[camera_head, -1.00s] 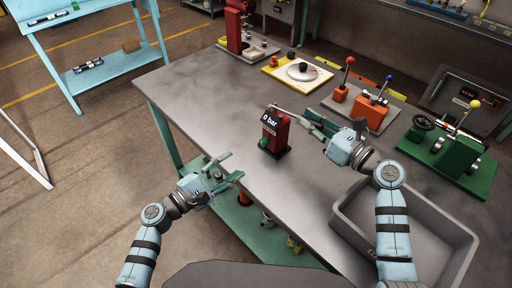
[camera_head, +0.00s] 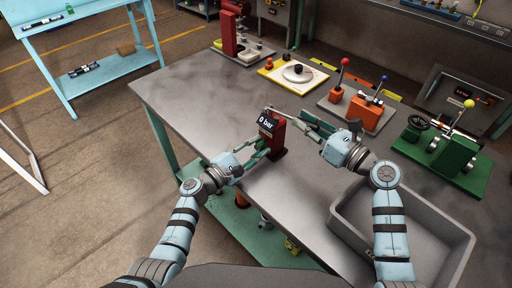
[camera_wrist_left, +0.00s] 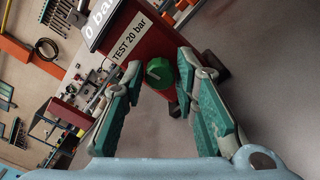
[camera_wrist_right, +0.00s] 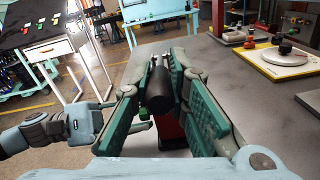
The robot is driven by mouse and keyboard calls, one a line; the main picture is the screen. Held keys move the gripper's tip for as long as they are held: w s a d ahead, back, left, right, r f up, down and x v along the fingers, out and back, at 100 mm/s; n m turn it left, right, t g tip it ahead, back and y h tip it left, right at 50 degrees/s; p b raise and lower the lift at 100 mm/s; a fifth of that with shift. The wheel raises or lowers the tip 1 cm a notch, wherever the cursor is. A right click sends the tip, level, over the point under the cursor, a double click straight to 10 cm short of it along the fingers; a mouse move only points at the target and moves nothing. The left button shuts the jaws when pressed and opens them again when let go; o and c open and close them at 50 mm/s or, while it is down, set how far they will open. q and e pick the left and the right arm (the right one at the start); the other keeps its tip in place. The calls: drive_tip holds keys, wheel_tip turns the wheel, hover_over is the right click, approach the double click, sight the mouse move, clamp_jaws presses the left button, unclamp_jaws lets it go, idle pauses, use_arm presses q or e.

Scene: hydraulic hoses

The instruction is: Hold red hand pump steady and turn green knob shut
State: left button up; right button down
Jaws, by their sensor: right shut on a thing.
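The red hand pump (camera_head: 279,139) stands upright near the table's front edge, with a "0 bar" display on top. In the left wrist view its red body (camera_wrist_left: 146,50) bears a "TEST 20 bar" label. The green knob (camera_wrist_left: 160,73) sits on its face, between and just beyond the fingers of my left gripper (camera_wrist_left: 160,100), which is open. My left gripper (camera_head: 254,152) is close in front of the pump. My right gripper (camera_head: 305,122) is at the pump's right; in the right wrist view its fingers (camera_wrist_right: 160,88) are shut on the pump's dark handle (camera_wrist_right: 160,92).
A grey bin (camera_head: 345,228) stands at the table's right front. Lever blocks (camera_head: 370,110), a green valve unit (camera_head: 450,152) and a yellow-edged plate (camera_head: 297,73) stand along the back. The grey table (camera_head: 195,88) is clear left of the pump.

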use_arm(q)
clamp_jaws()
drive_tip(key=shift+m, duration=0.9)
drive_tip(key=o, duration=0.6)
unclamp_jaws()
drive_tip(key=v, duration=1.2)
drive_tip(key=shift+s, duration=0.1)
